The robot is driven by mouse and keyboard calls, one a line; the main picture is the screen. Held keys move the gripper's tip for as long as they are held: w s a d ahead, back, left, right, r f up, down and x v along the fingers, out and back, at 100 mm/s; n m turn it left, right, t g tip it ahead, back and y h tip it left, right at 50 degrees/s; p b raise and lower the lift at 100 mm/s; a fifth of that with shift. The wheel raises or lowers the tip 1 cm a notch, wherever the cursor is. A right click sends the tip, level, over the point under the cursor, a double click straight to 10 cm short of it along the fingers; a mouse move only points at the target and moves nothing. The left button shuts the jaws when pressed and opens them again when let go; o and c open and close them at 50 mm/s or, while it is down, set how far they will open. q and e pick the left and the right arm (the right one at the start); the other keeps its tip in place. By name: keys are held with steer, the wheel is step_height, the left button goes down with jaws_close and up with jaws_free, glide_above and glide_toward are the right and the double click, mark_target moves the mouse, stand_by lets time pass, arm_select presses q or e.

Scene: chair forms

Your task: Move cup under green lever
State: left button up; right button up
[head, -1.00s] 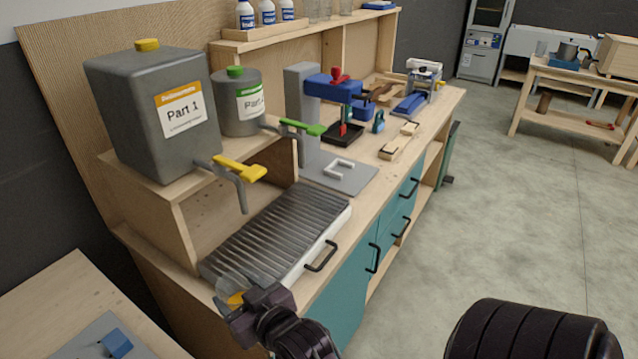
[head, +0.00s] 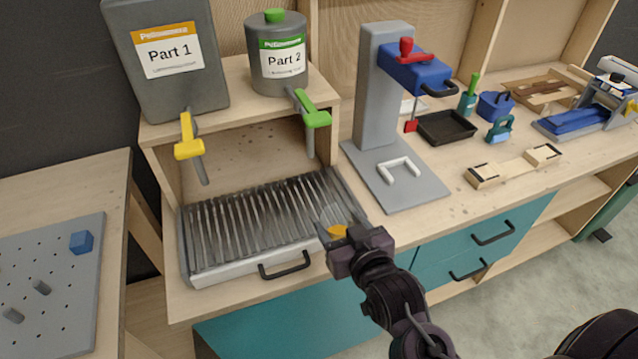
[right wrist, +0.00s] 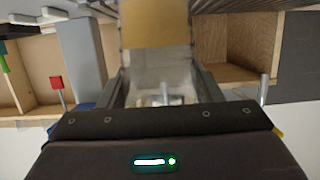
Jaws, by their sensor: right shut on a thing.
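A clear cup (head: 333,216) with yellow-orange contents (head: 338,232) is held in my right gripper (head: 345,240), which is shut on it. In the head view the cup appears over the right front corner of the ribbed drip tray (head: 215,268). The right wrist view shows the clear cup (right wrist: 158,68) between the fingers, its yellow contents (right wrist: 155,24) at the top of that picture. The green lever (head: 314,113) is on the spout of the grey Part 2 container (head: 272,68), up and left of the cup. My left gripper is not in view.
The Part 1 container (head: 165,90) with a yellow lever (head: 188,148) stands left of Part 2 on the wooden shelf (head: 225,108). A blue-and-grey press (head: 382,90) stands right of the tray. The ribbed tray top is clear.

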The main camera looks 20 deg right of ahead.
steer(key=w+p, duration=0.1)
steer(key=w, duration=0.3)
steer(key=w+p, duration=0.1)
steer(key=w, duration=0.6)
steer(key=shift+w+a+r+p, duration=0.15)
steer(key=shift+w+a+p, duration=0.2)
steer(key=shift+w+p, duration=0.05)
steer(key=shift+w+d, duration=0.1)
steer(key=shift+w, duration=0.45)
steer(key=w+p, duration=0.1)
steer(key=w, duration=0.2)
steer(key=shift+r, duration=0.15)
steer(key=shift+w+f+p, duration=0.25)
steer(key=shift+f+p, duration=0.2)
steer(key=shift+f, duration=0.45)
steer(key=shift+s+f, duration=0.1)
steer(key=shift+s, duration=0.05)
steer(key=o, duration=0.8)
steer(key=shift+f, duration=0.15)
steer(key=shift+c, duration=0.2)
